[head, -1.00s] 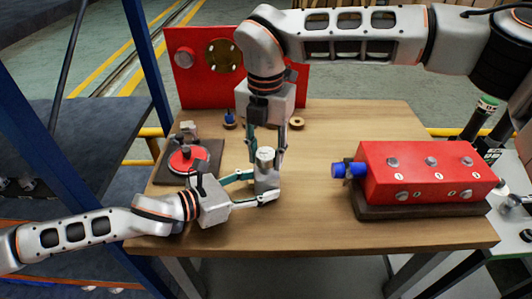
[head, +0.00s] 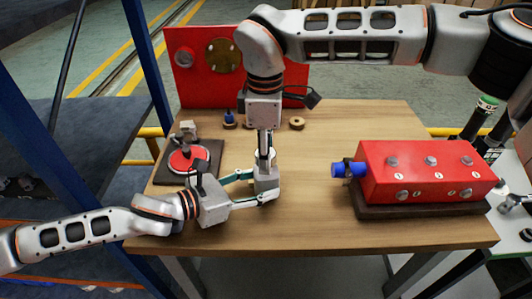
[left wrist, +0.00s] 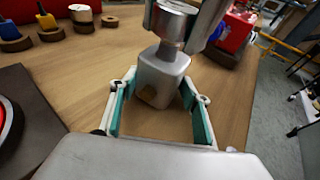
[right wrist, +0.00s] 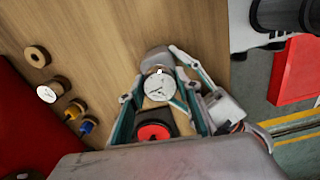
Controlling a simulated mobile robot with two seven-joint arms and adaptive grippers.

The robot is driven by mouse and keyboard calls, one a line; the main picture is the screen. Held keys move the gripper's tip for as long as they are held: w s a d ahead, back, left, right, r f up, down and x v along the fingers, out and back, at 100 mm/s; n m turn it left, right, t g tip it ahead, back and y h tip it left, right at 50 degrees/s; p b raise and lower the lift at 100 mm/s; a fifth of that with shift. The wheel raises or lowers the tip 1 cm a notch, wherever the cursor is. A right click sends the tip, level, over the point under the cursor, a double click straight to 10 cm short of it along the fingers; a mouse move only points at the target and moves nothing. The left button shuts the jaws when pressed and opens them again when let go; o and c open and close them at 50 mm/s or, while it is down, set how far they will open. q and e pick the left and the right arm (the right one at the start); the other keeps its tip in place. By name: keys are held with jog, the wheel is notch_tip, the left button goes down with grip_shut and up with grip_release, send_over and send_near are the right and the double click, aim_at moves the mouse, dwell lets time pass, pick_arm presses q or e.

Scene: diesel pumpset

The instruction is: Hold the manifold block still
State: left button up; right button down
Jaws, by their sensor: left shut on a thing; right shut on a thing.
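The manifold block (head: 267,184), a small grey metal block, stands on the wooden table; it also shows in the left wrist view (left wrist: 160,78). My left gripper (head: 262,189) is shut on its lower part, one finger on each side. A round gauge with a white dial (right wrist: 158,85) sits on top of the block. My right gripper (head: 265,158) points straight down from above and is shut on the gauge. In the head view its fingers hide most of the gauge.
A red box (head: 425,172) with a blue fitting stands on a dark base at right. A red disc (head: 188,160) on a dark pad lies at left. A red panel (head: 200,80) and several small parts, including a wooden ring (head: 297,124), are at the back. The front table is clear.

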pick_arm(q)
jog(key=shift+s+d+r, duration=0.1)
jog(key=shift+d+r, duration=0.05)
pick_arm(e)
jog(key=m, duration=0.2)
jog(key=shift+a+f+m, duration=0.1)
jog(key=shift+f+m, duration=0.05)
jog(key=shift+m, duration=0.25)
jog(key=c, duration=1.4)
grip_release()
jog(key=shift+o, duration=0.2)
jog(key=shift+r, duration=0.45)
notch_tip(320, 180, up, 11)
jog(key=shift+r, duration=0.15)
pick_arm(q)
jog(key=o, duration=1.6)
